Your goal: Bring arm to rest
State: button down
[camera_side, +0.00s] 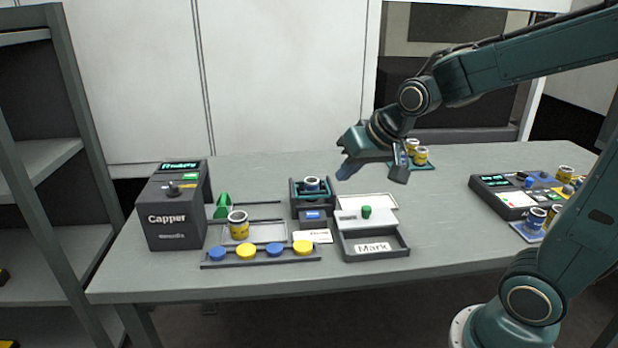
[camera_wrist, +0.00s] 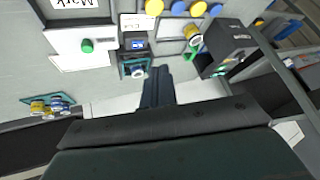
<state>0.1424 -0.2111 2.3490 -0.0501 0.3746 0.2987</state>
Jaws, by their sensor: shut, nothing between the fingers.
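My gripper (camera_side: 347,170) hangs in the air above the back half of the table, at the end of my raised dark green arm. Its fingers are together with nothing between them. In the wrist view the shut fingers (camera_wrist: 157,84) show at the middle, beside the teal holder (camera_wrist: 132,65). In the side view that teal holder (camera_side: 297,197) is to the left of and below my gripper and has a can (camera_side: 312,184) in it. My gripper appears apart from everything on the table.
The table (camera_side: 270,165) carries a black Capper machine (camera_side: 165,220) at left, a yellow-banded can (camera_side: 238,226), a rack of blue and yellow caps (camera_side: 247,251), a Mark tray (camera_side: 375,245) and a control panel (camera_side: 512,200) at right. Cans (camera_side: 421,156) stand behind my gripper. Shelves (camera_side: 40,165) stand left.

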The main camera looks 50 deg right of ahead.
jog(key=s+a+r+n, duration=0.1)
jog(key=s+a+n, duration=0.1)
jog(key=s, duration=0.6)
jog(key=s+a+r+n+g, duration=0.1)
jog(key=s+n, duration=0.1)
jog(key=s, duration=0.7)
jog(key=shift+a+r+n+g+y, duration=0.25)
jog(key=shift+a+n+g+y, duration=0.05)
jog(key=shift+a, duration=0.05)
